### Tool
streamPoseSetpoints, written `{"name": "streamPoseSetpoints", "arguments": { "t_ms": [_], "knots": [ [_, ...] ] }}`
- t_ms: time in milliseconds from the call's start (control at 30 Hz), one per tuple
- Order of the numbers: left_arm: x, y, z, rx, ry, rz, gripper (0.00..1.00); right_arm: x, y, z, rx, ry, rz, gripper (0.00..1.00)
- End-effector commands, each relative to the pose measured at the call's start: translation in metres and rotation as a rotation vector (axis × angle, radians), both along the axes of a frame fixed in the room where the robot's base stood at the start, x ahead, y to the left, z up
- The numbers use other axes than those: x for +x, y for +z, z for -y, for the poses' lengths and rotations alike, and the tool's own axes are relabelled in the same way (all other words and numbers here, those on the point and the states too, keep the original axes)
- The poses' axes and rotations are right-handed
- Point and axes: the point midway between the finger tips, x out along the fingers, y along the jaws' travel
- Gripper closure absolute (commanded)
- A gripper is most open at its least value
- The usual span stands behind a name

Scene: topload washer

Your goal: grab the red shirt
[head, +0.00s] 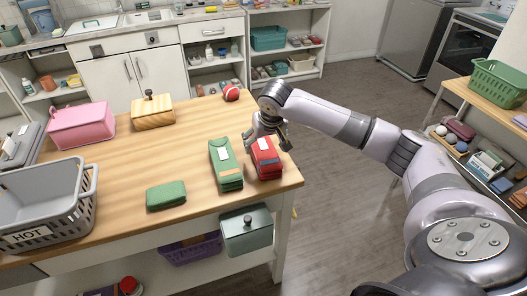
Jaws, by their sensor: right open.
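The red shirt (265,158), a folded red stack with a white label on top, lies near the right edge of the wooden table (120,180). My right gripper (266,142) is open, with its fingers at the shirt's far end. I cannot tell whether they touch it. My right arm reaches in from the right, and nothing shows held in the gripper. My left gripper is not in view.
A green folded stack (225,165) stands close to the left of the shirt. A smaller green folded cloth (166,195), a grey HOT basket (45,200), a pink box (81,125), a wooden box (152,112) and a red ball (231,92) are also on the table.

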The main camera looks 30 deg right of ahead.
Motion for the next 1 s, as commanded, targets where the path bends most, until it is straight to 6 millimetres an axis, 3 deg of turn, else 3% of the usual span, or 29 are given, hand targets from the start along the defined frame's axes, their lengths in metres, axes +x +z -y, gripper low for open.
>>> {"name": "streamPoseSetpoints", "arguments": {
  "t_ms": [300, 567, 1000],
  "knots": [
    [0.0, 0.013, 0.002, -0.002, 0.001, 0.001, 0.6, 0.015, -0.039, 0.006, -0.001, -0.002, -0.002, 0.2],
    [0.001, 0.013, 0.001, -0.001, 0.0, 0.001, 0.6, 0.016, -0.042, 0.006, -0.001, 0.001, 0.0, 0.2],
    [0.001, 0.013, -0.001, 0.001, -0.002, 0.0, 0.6, 0.016, -0.042, 0.006, -0.001, 0.0, -0.001, 0.49]
  ]
}}
